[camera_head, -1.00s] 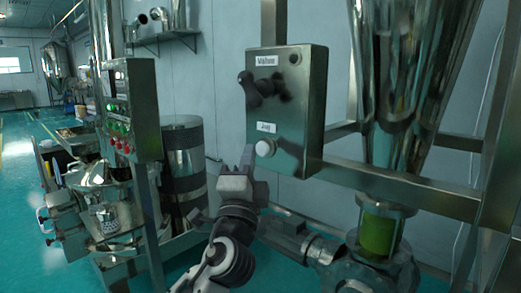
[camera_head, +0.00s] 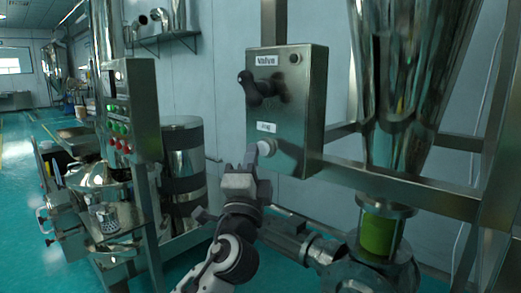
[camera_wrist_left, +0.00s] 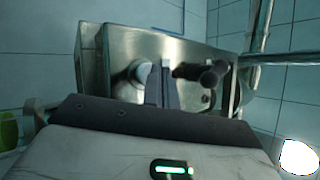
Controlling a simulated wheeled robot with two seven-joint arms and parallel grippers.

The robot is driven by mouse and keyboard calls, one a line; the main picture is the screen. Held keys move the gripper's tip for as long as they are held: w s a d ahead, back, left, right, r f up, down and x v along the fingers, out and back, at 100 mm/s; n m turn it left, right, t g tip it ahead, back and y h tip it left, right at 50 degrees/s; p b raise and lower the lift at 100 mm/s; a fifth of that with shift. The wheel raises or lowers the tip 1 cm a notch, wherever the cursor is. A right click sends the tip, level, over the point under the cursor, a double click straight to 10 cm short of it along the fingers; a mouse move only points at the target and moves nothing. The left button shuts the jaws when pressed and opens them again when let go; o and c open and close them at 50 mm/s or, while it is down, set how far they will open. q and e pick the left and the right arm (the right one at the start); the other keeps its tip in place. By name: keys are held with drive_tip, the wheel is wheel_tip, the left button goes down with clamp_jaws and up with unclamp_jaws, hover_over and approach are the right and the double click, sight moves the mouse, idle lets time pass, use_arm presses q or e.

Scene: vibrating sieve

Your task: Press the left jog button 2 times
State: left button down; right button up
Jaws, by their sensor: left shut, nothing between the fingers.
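A steel control box (camera_head: 305,95) carries a "Jog" label (camera_head: 266,127) with a round white jog button (camera_head: 266,148) below it. No other jog button shows. My left gripper (camera_head: 252,153) is shut and empty, with its fingertips close beside the button's left edge in the head view. In the left wrist view, the shut fingers (camera_wrist_left: 164,85) point at the box face, and the pale button (camera_wrist_left: 137,73) shows just left of the fingertips. I cannot tell whether they touch it. My right gripper is not in view.
A black valve handle (camera_head: 263,88) sticks out of the box above the button, under a "Valve" label. A steel hopper (camera_head: 405,90) stands to the right. Another panel with red and green buttons (camera_head: 118,130) stands to the left, by a lidded vessel (camera_head: 92,178).

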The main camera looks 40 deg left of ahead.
use_arm(q)
drive_tip(key=shift+w, duration=0.5)
idle(0.4)
drive_tip(key=shift+s, duration=0.9)
drive_tip(key=s, duration=0.5)
drive_tip(key=shift+a, duration=0.25)
idle(0.8)
